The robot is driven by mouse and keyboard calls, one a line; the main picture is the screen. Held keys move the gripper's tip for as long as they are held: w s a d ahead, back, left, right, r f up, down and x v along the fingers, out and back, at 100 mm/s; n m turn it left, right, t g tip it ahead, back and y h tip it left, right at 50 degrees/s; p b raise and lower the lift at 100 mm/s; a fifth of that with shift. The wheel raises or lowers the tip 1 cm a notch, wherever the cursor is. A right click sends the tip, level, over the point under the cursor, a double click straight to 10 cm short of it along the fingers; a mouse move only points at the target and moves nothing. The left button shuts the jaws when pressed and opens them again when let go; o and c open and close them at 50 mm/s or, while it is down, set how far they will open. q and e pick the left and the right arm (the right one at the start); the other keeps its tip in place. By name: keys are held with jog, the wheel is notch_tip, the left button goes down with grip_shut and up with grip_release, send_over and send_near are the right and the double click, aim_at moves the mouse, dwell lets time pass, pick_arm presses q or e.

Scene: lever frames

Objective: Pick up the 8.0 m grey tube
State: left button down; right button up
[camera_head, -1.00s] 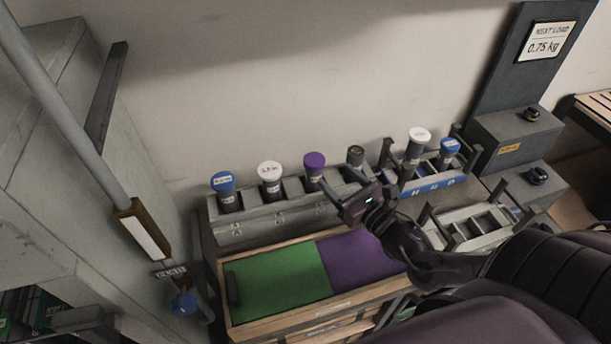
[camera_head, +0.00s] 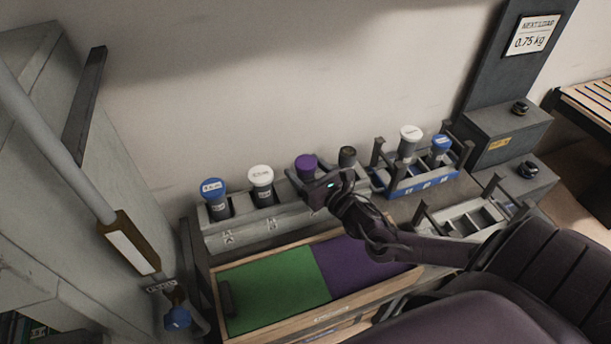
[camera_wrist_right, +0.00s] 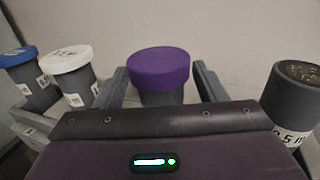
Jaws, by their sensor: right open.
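Several grey tubes stand upright in a grey rack (camera_head: 290,219), with blue, white and purple caps. No label clearly reads 8.0 m. The purple-capped tube (camera_head: 306,165) is centred in the right wrist view (camera_wrist_right: 160,68), its lower part hidden by my gripper. My right gripper (camera_head: 311,181) is open, with one finger on each side of that tube. A dark-topped grey tube (camera_head: 347,157) stands right of it; its label, partly cut off in the right wrist view (camera_wrist_right: 296,98), ends in ".5 m". My left gripper is out of view.
A blue holder (camera_head: 415,186) with white-capped (camera_head: 409,142) and blue-capped (camera_head: 440,149) tubes stands to the right, near an empty grey holder (camera_head: 470,220). A green (camera_head: 270,290) and purple (camera_head: 355,265) tray lies in front. A sign (camera_head: 530,36) reads 0.75 kg.

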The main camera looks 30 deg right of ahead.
jog(key=c, duration=1.2)
